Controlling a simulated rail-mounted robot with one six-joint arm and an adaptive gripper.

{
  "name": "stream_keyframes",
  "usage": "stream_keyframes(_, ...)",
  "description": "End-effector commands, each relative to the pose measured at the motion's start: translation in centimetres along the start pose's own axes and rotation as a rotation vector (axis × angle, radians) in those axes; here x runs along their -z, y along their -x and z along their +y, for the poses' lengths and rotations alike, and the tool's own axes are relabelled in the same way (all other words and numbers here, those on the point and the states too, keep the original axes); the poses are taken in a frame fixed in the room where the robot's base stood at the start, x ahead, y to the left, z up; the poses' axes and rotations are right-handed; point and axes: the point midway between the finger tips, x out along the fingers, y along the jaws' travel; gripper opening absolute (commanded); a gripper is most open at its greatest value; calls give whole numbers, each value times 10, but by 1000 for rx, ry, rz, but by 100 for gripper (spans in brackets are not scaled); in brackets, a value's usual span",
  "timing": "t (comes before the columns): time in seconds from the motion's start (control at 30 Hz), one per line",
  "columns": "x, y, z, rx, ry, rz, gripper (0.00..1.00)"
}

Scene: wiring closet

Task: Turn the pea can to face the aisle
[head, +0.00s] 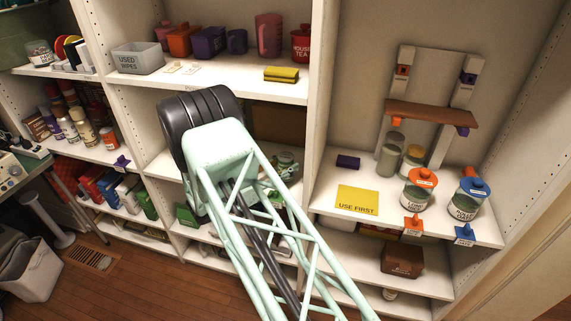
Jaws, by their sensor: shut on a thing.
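I cannot make out a pea can in the head view. My mint lattice arm and its dark joint cover much of the middle bay, and I cannot see my gripper's fingertips behind them. A small pale green and grey shape (287,163) shows just right of the arm on the middle shelf, too small to identify. Several cans and jars (75,125) stand on the left bay's shelf, their labels too small to read.
A grey USED WIPES bin (137,58) and a yellow block (281,74) sit on the upper shelf. Right of my arm are a yellow USE FIRST mat (357,200), an orange-lidded jar (417,190) and a blue-lidded jar (467,201). An upright divider (319,80) separates these bays.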

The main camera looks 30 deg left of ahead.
Motion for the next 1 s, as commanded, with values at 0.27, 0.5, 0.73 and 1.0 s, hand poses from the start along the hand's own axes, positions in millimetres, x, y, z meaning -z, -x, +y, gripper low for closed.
stream_keyframes(0.27,4,0,0,0,-1,-1,16)
stream_keyframes(0.5,3,0,0,0,-1,-1,35)
stream_keyframes(0.73,4,0,0,0,0,0,48)
stream_keyframes(1.0,4,1,0,0,0,0,48)
